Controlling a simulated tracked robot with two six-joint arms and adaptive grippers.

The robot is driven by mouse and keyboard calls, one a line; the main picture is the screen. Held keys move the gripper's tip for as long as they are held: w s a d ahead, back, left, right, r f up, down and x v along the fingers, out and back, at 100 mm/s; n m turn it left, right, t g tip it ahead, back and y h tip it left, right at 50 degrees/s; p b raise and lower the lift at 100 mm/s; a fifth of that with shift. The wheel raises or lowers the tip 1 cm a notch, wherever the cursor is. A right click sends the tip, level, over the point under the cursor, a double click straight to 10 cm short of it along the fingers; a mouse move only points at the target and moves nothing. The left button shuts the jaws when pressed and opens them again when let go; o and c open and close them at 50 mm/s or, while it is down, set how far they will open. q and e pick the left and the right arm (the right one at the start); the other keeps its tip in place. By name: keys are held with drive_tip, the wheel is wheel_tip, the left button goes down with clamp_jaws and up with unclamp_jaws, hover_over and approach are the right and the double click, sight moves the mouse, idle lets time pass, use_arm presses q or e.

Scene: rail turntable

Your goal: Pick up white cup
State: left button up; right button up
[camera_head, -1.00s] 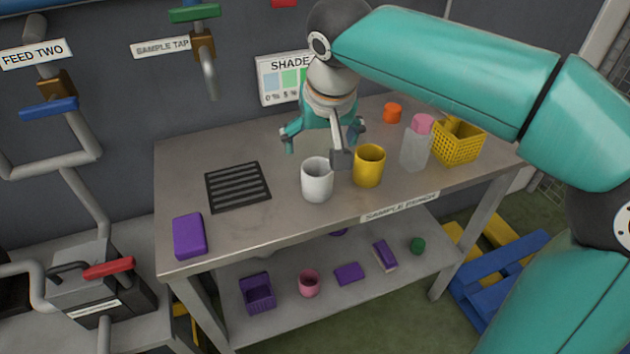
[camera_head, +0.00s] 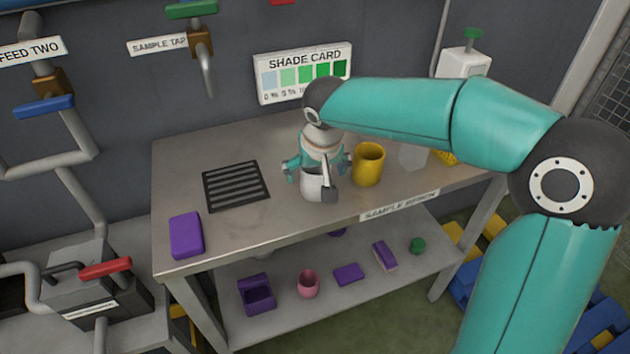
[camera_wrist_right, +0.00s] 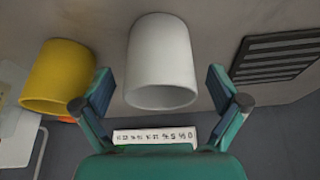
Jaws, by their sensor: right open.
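The white cup (camera_head: 313,188) stands upright on the sample bench (camera_head: 250,225), left of a yellow cup (camera_head: 368,166). My right gripper (camera_head: 317,172) is at the white cup, with its hand hiding the upper part of the cup in the head view. In the right wrist view the white cup (camera_wrist_right: 161,62) lies ahead, between the two spread fingers of the right gripper (camera_wrist_right: 165,100). The fingers are apart from its sides. The yellow cup (camera_wrist_right: 60,76) is just outside one finger. My left gripper is not in view.
A black grate (camera_head: 236,186) and a purple block (camera_head: 186,235) lie on the left of the bench. A clear bottle (camera_head: 412,156) stands right of the yellow cup, partly behind my arm. The lower shelf holds a purple bin (camera_head: 257,294) and a pink cup (camera_head: 308,284).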

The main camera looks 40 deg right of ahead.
drive_tip(key=c, duration=1.1)
drive_tip(key=shift+c, duration=0.2)
drive_tip(key=shift+r, duration=0.15)
